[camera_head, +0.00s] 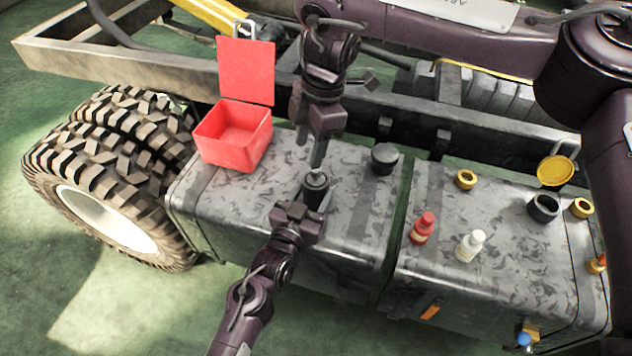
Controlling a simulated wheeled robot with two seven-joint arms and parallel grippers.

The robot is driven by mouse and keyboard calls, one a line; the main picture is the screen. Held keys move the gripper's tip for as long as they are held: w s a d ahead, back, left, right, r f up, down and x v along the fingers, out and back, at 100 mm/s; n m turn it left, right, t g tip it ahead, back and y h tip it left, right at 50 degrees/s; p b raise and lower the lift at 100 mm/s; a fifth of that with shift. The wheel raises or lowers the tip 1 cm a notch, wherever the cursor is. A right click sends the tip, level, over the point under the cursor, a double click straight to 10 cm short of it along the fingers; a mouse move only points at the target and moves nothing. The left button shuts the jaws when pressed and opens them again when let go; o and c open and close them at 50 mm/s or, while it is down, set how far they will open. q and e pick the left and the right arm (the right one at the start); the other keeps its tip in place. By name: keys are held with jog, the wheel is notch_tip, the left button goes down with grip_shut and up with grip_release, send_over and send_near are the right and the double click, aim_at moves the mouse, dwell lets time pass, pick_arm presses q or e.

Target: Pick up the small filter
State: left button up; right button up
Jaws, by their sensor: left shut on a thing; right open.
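A small dark cylindrical part with a round top, which looks like the small filter (316,182), is upright at the left grey box. My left gripper (313,200) is shut on it from the front. My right gripper (316,158) points down from above, open, with its fingertips at or just over the part's top. Whether they touch it is too small to tell. The two grippers hide much of the part, and I cannot tell whether its base rests on the box.
An open red box (235,150) stands at the left on the grey box top (220,190). A black round cap (384,158) is right of the grippers. A red bottle (422,228), a white bottle (470,245) and several rings stand on the right box. A chassis rail (480,125) runs behind.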

notch_tip(320, 180, up, 2)
jog(key=w+d, duration=0.2)
send_over(315, 179)
jog(key=shift+m, duration=0.4)
jog(key=f, duration=0.3)
jog(key=d+f, duration=0.1)
jog(key=f, duration=0.1)
jog(key=shift+w+f, duration=0.25)
jog(key=shift+f, duration=0.1)
jog(key=shift+w+a+f, duration=0.1)
jog(key=shift+a+f, duration=0.1)
jog(key=shift+f, duration=1.15)
jog(key=shift+w+a+f, duration=0.1)
jog(key=shift+a+f, duration=0.1)
jog(key=shift+f, duration=1.15)
jog(key=shift+c, duration=0.5)
jog(key=shift+s, duration=0.1)
grip_shut()
